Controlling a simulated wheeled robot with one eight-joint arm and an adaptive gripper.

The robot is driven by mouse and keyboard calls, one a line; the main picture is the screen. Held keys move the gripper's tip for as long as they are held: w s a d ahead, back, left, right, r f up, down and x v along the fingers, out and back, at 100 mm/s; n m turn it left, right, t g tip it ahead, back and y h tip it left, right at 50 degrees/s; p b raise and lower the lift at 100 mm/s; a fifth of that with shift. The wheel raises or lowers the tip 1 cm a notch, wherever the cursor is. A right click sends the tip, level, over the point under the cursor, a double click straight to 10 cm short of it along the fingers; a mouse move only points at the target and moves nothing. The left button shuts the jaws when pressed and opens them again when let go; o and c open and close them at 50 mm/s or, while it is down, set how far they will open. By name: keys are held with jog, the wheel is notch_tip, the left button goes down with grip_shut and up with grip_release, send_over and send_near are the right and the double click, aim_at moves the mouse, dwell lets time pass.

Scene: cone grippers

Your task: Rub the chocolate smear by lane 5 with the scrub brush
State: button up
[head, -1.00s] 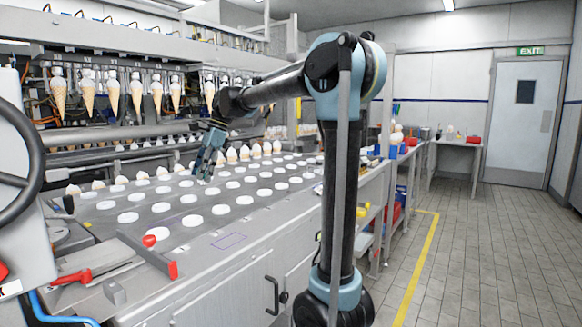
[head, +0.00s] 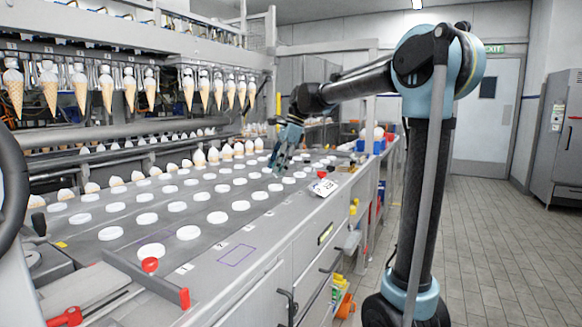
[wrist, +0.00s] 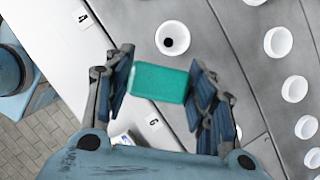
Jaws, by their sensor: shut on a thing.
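My gripper (head: 283,160) hangs over the machine's deck, on the side near my arm. In the wrist view my gripper (wrist: 162,95) is shut on a teal block (wrist: 158,78), seemingly the scrub brush, with one finger at each end of it. Its underside is hidden. Below it on the pale deck edge are lane labels, one reading 4 (wrist: 82,18) and one like 6 (wrist: 153,122). The lane 5 label and the chocolate smear do not show clearly. A dark round spot (wrist: 170,43) sits in a white disc beyond the block; I cannot tell what it is.
Rows of white discs (head: 188,232) cover the grey deck (head: 210,215). Wafer cones (head: 49,95) hang from the rack behind. A red-knobbed lever (head: 150,265) stands at the near left. The tiled floor at right is clear.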

jog(key=shift+w+d, duration=0.15)
jog(key=shift+d, duration=0.1)
jog(key=shift+f, duration=0.15)
